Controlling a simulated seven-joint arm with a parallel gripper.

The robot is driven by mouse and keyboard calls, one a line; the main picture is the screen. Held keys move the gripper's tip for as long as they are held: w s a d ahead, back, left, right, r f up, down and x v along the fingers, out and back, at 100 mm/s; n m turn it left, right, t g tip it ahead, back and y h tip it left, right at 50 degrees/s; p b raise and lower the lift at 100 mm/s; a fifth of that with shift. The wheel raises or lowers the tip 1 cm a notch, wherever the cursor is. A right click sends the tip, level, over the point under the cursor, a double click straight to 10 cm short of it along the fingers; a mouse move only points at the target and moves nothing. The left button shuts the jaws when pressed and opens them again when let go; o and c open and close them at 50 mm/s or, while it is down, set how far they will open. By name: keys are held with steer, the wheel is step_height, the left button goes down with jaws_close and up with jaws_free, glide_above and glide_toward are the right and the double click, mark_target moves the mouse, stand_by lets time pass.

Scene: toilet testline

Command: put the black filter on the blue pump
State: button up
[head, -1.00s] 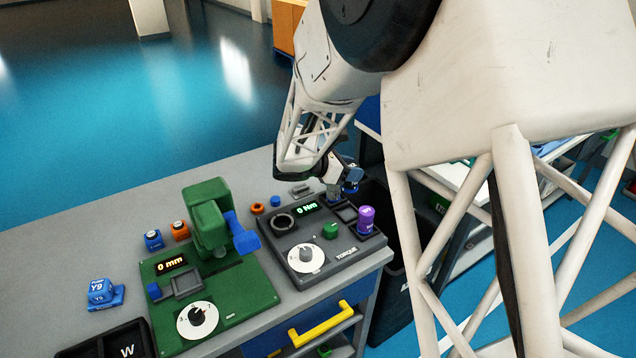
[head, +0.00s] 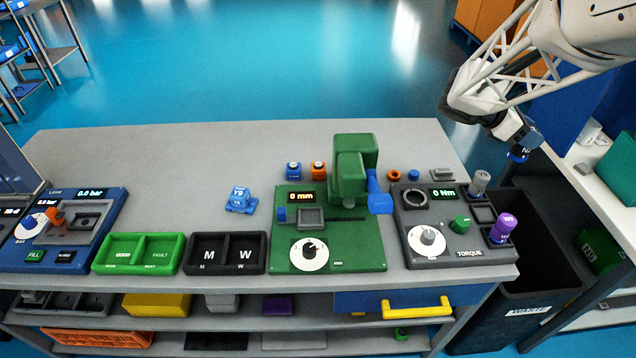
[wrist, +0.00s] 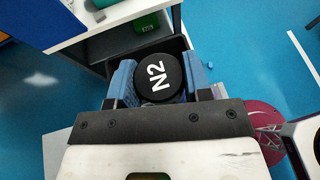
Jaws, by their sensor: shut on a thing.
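A round black piece marked N2 (wrist: 157,77), which fits the black filter, sits between the two blue fingers of my gripper (wrist: 160,88) in the wrist view. The fingers are shut on it. In the head view my gripper (head: 522,148) is at the right, in the air around the back of the waste bin. The filter is hard to make out there. A blue piece marked Y9 (head: 240,195), which fits the blue pump, stands on a blue foot on the grey bench, far left of my gripper. Nothing shows on top of it.
The torque tester (head: 412,256) holds a purple piece (head: 502,228) and a grey knob (head: 479,182). The green press (head: 350,170) rises between my gripper and the Y9 piece. Black (head: 194,268) and green (head: 100,262) trays stand in front. The bench's back left is clear.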

steer(key=w+a+n+t, duration=0.3)
steer(key=a+t, duration=0.1)
steer(key=a, duration=1.1)
steer(key=w+a+n+t, duration=0.3)
steer(key=a+n+t, duration=0.1)
steer(key=a, duration=1.2)
steer(key=s+a+n+t+y, duration=0.2)
steer(key=s+a, duration=0.2)
steer(key=a, duration=0.6)
steer(key=s+a+n+t+y, duration=0.2)
steer(key=s+a, duration=0.1)
steer(key=a, duration=0.7)
steer(key=s+a+n+t+y, duration=0.2)
steer(key=s+a, duration=0.2)
steer(key=a, duration=0.5)
step_height(320, 180, down, 13)
steer(key=shift+a, duration=0.15)
steer(key=shift+w, duration=0.2)
steer(key=w+a+f, duration=0.1)
steer(key=w+a, duration=0.7)
steer(key=w, duration=0.5)
steer(key=shift+w+f, duration=0.25)
steer(key=shift+f, duration=0.05)
steer(key=shift+a, duration=0.1)
